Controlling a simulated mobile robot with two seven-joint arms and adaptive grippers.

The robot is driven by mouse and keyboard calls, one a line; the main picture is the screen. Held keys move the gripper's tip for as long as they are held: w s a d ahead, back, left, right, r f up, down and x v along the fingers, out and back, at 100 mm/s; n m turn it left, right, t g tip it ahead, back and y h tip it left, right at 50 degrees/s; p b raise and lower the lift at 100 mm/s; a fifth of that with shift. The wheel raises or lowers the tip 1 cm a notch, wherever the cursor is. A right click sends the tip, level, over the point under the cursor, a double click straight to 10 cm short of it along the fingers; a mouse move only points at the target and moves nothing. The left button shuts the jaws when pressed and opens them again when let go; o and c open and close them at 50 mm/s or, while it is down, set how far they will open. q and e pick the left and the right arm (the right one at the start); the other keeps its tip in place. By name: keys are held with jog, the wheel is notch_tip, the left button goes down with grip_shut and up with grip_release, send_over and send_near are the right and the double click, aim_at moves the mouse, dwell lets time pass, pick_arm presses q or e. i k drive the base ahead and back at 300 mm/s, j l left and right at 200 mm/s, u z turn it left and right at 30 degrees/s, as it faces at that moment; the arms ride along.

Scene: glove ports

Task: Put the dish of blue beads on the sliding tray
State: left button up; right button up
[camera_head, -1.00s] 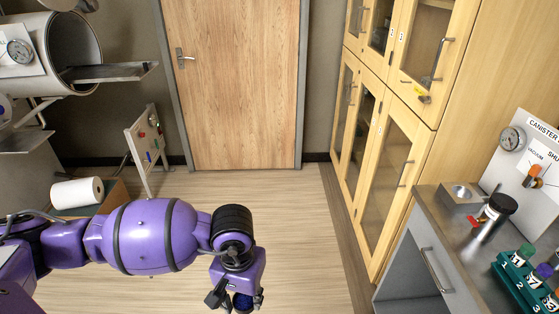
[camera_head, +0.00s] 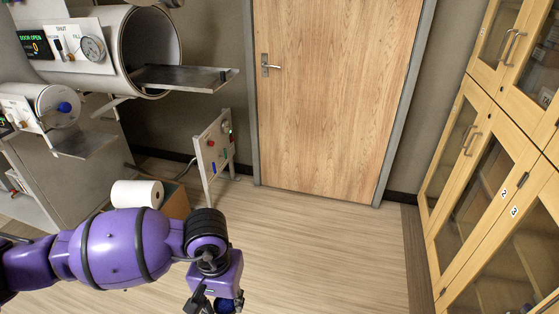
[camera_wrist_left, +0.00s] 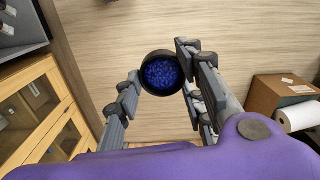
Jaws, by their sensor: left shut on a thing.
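The dish of blue beads (camera_wrist_left: 162,73) is a dark round cup filled with blue beads, held between the fingers of my left gripper (camera_wrist_left: 158,88) in the left wrist view. In the head view the gripper (camera_head: 213,302) is at the bottom edge, pointing down over the floor, and only a dark blue bit of the dish (camera_head: 229,305) shows. A flat metal sliding tray (camera_head: 190,78) sticks out of the open large round port (camera_head: 125,45) at the upper left, well apart from the gripper. My right gripper is out of view.
A smaller port with a blue knob (camera_head: 52,105) and a metal shelf (camera_head: 85,144) sits below left. A control panel on legs (camera_head: 214,146), a cardboard box (camera_head: 174,204) and a white roll (camera_head: 137,193) stand nearby. Wooden cabinets (camera_head: 490,190) are at right. The middle floor is clear.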

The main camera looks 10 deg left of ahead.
aim_at(192, 78)
jog(key=i+u, duration=0.15)
jog(key=i, duration=0.55)
jog(key=i+l+u, duration=0.15)
jog(key=i, duration=0.55)
jog(key=i+l+u, duration=0.35)
jog(key=i, duration=0.15)
jog(key=i+l+u, duration=0.35)
jog(key=i+j, duration=0.1)
